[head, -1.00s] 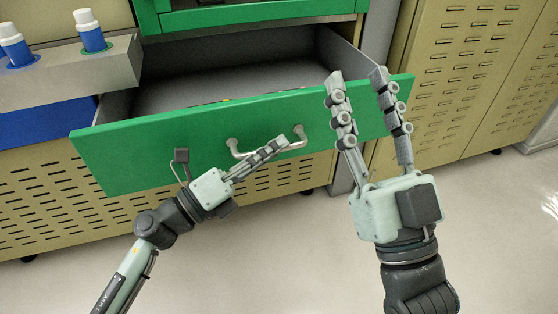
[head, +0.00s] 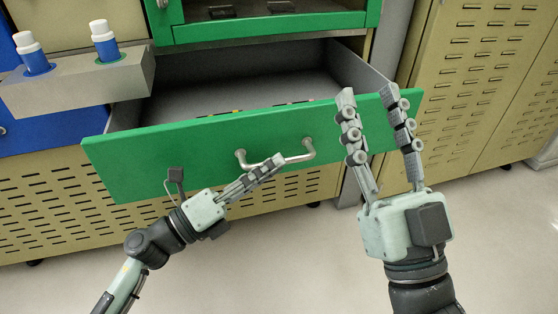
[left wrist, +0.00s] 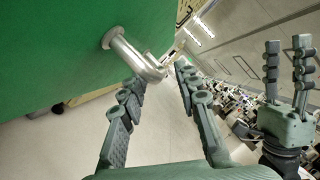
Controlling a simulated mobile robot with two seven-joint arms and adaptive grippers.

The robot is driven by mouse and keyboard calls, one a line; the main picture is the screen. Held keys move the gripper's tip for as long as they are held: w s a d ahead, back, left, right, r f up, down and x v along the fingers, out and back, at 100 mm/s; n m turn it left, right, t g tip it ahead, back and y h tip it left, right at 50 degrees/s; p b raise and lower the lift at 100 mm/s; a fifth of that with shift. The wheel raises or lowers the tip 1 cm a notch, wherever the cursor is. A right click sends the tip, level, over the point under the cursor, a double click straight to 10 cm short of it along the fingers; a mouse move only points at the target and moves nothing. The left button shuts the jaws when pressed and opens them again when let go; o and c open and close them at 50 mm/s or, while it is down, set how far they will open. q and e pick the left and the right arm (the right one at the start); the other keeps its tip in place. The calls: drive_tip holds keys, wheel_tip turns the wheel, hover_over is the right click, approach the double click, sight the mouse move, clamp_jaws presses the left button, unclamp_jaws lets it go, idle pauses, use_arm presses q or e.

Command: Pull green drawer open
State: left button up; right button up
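The green drawer (head: 130,160) is pulled well out of the cabinet, and its grey interior shows from above. Its curved metal handle (head: 307,150) is on the front panel and also shows in the left wrist view (left wrist: 125,48). My left gripper (head: 277,162) is at the handle. In the left wrist view its fingers (left wrist: 158,80) are spread, with the end of the handle between or just beyond the tips; contact cannot be told. My right gripper (head: 367,92) is open and empty, in front of the drawer's right end in the picture, hiding part of it.
A grey holder (head: 85,88) with two white-capped blue bottles (head: 105,42) stands left of the drawer. The green cabinet frame (head: 270,28) is above it. Perforated beige cabinets (head: 480,90) stand at right. The floor (head: 290,255) in front is clear.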

use_arm(q)
drive_tip(key=v, duration=0.9)
drive_tip(key=shift+s+a, duration=0.1)
drive_tip(key=shift+a, duration=0.05)
